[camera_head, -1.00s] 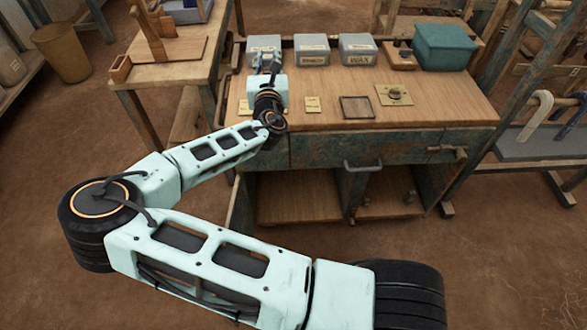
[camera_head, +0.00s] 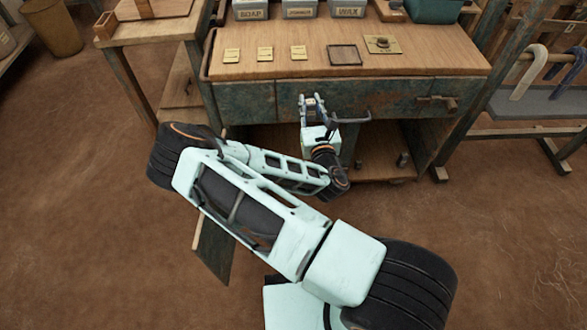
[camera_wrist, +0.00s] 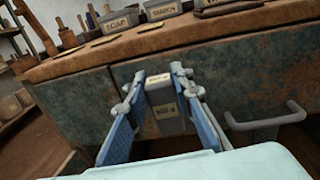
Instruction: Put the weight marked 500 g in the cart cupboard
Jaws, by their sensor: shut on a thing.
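My gripper (camera_head: 312,100) is shut on a grey block-shaped weight (camera_wrist: 165,108). Its front label reads 500 G in the wrist view, and a pale label shows on its top. The gripper holds it in front of the cart's drawer fronts (camera_head: 240,103), below the tabletop edge. The cart cupboard (camera_head: 385,140) is the open space under the drawers, with a wooden floor. A dark panel (camera_head: 213,250), seemingly its open left door, juts forward on the left. My arm hides much of the cupboard's left part.
A bent bar handle (camera_wrist: 265,122) sticks out just right of the gripper. Small dark objects (camera_head: 403,159) stand in the cupboard's right part. The tabletop (camera_head: 225,73) holds small cards, a dark frame (camera_head: 345,55) and labelled boxes (camera_head: 300,9) at the back.

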